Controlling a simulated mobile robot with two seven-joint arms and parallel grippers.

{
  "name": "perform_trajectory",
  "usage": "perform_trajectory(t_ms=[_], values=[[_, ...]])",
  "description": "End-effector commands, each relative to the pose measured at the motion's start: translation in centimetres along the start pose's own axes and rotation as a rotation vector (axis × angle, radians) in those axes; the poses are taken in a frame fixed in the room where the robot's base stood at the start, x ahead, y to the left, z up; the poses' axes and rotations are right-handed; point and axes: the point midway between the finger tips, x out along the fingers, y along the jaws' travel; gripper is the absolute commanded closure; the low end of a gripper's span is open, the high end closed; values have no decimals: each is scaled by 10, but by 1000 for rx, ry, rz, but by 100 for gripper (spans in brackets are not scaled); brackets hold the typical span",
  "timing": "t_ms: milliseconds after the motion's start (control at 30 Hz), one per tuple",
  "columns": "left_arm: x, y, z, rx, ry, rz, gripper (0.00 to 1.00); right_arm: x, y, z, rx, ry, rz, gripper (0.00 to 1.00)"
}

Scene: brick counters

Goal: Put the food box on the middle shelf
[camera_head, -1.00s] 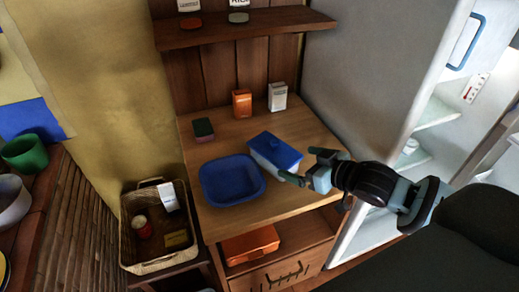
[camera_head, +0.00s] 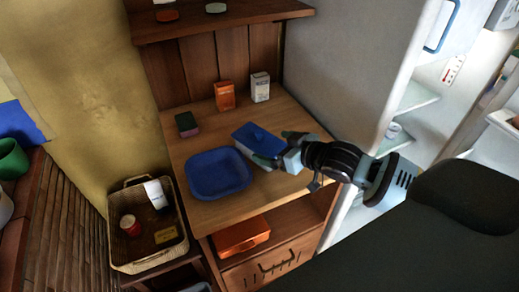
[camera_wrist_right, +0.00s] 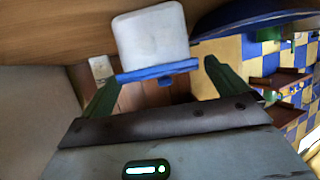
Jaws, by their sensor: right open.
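The food box, a white container with a blue lid (camera_head: 257,138), stands on the wooden worktop (camera_head: 215,208) of the cabinet, right of a blue tray. My right gripper (camera_head: 275,150) is open at the box's right side. In the right wrist view the white box body (camera_wrist_right: 151,38) and its blue lid edge lie ahead, between the two green fingertips (camera_wrist_right: 158,75). I cannot tell whether the fingers touch it. An upper shelf (camera_head: 225,24) is above the worktop, and an open lower compartment (camera_head: 292,220) is below. My left gripper is not in view.
The blue tray (camera_head: 218,174) is close beside the box. An orange carton (camera_head: 225,96), a white carton (camera_head: 260,87) and a green-topped sponge (camera_head: 187,124) stand behind. An orange case (camera_head: 241,235) fills part of the lower compartment. A wicker basket (camera_head: 122,261) and open fridge (camera_head: 405,98) flank the cabinet.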

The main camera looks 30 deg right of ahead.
Motion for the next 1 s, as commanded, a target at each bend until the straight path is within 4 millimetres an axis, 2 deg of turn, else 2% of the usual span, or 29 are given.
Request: perform_trajectory(t_ms=[133,300,600,1000], values=[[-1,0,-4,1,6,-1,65,19,-1,-8,1,4,0,2],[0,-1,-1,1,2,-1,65,36,0,-5,1,1,0,2],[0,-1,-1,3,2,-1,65,38,-1,-5,0,1,0,2],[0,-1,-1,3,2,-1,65,38,0,-6,-1,3,0,54]])
